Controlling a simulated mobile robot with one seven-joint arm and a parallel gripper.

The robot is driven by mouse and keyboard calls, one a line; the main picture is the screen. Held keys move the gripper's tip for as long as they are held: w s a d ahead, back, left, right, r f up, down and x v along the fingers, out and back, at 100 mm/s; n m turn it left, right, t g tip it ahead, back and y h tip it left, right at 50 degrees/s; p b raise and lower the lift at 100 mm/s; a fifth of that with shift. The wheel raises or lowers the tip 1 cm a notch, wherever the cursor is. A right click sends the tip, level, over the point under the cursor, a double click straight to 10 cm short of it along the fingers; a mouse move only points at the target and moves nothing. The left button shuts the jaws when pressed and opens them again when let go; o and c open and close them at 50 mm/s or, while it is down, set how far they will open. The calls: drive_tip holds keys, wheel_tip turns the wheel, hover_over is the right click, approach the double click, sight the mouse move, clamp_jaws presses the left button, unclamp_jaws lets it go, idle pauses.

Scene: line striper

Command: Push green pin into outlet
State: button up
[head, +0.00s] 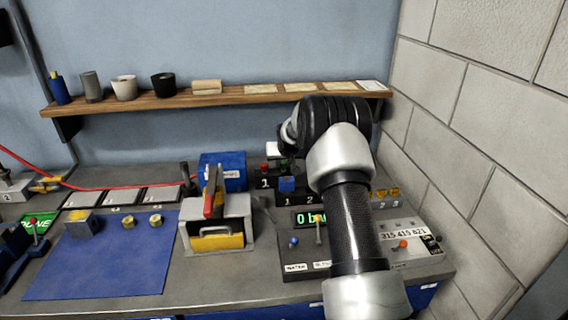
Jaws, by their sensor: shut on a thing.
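My arm rises from the lower right and bends over to the left above the bench. My gripper (285,150) is at its far end, small and partly hidden by the wrist, low over the back of the black equipment. It is shut on what looks like the green pin (284,164), of which only a small dark green patch shows. A red-topped pin (264,167) stands just left of it. The outlet cannot be made out clearly; whether the pin touches it cannot be told.
A console (305,262) with small levers and a green display is nearer. A grey-and-yellow device (217,225) and blue box (223,170) stand left. A wooden shelf (225,97) runs behind; a block wall (490,130) bounds the right.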

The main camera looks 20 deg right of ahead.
drive_tip(key=shift+r, duration=0.6)
wheel_tip(320, 180, up, 6)
drive_tip(key=p, duration=0.2)
drive_tip(key=shift+r, duration=0.25)
idle(0.7)
